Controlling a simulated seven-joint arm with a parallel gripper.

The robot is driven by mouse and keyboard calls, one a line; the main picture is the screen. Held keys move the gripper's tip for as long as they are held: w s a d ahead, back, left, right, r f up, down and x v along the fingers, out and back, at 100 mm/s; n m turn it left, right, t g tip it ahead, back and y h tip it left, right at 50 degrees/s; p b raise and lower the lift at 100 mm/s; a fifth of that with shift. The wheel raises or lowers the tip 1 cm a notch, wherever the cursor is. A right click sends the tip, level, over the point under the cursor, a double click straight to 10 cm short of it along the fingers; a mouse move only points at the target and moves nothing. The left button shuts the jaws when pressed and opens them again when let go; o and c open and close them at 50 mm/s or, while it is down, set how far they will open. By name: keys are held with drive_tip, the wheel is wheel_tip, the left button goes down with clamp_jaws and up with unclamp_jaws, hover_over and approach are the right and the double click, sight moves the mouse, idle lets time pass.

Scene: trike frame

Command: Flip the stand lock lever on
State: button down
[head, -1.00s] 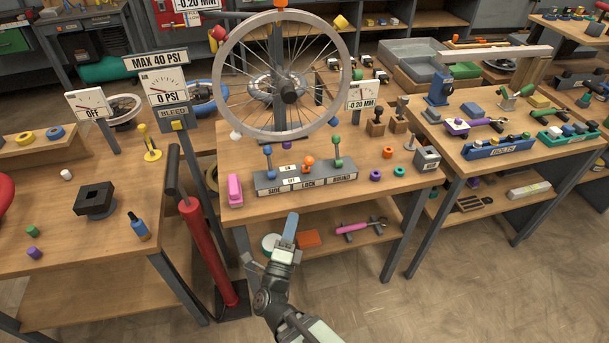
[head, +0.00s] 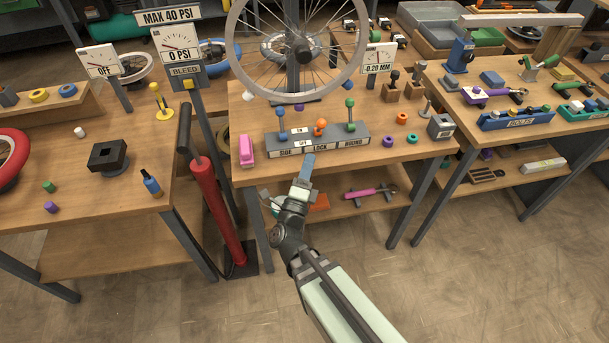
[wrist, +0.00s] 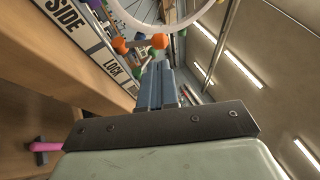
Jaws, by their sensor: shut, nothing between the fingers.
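The stand lock lever has an orange knob (head: 320,125) and sits in the middle of the grey lever block (head: 368,137), above the word LOCK. ON and OFF plates lie just left of it; I cannot tell which one the lever is set to. My gripper (head: 309,160) is shut and empty, its blue-grey fingers just in front of the block below LOCK. In the wrist view the fingers (wrist: 158,80) point toward the orange knob (wrist: 160,41), with a small gap seeming to remain. A second orange part (wrist: 119,46) shows to its left.
The wheel (head: 361,50) stands behind. A pink block (head: 246,151) is left of the block; purple and orange rings lie right.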

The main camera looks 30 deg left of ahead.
sight(319, 127)
drive_tip(key=x, duration=0.8)
drive_tip(key=shift+r, duration=0.15)
drive_tip(key=shift+w+a+r+n+g+h, duration=0.3)
drive_tip(key=shift+w+a+r+n+g, duration=1.1)
drive_tip(key=shift+w+a+r+g, duration=0.45)
drive_tip(key=shift+w+a+g, duration=0.25)
drive_tip(key=shift+w+a, duration=0.75)
drive_tip(key=shift+w, duration=0.05)
drive_tip(key=shift+w+a, duration=0.1)
drive_tip(key=shift+a, duration=0.05)
